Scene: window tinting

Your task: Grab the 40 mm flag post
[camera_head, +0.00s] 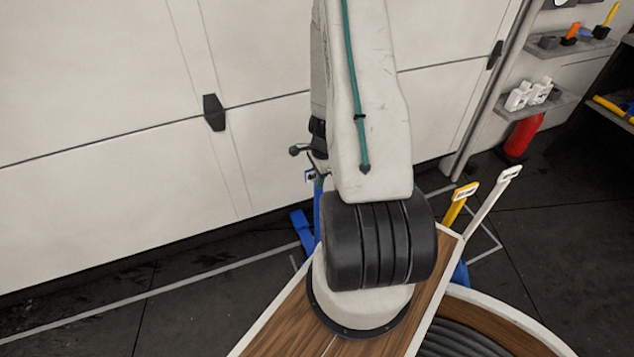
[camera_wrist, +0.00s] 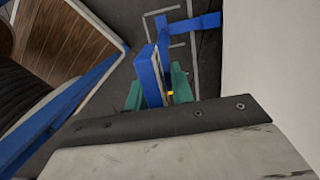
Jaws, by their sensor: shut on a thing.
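A blue upright post (camera_wrist: 147,72) stands between the two green fingers of my gripper (camera_wrist: 157,90) in the wrist view. My gripper is shut on this blue flag post. A yellow flag post (camera_head: 456,204) and a white flag post (camera_head: 495,206) stand to the right, each with a pale tag on top. The tag lettering is too small to read, so I cannot tell which is 40 mm.
Blue feet (camera_head: 302,230) rest on the dark floor, inside pale floor lines. My wood-topped base is below. A white panelled door (camera_head: 110,90) closes the back. A red cylinder (camera_head: 523,135) and shelves with bottles (camera_head: 530,95) are at the right. Open floor lies at the left.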

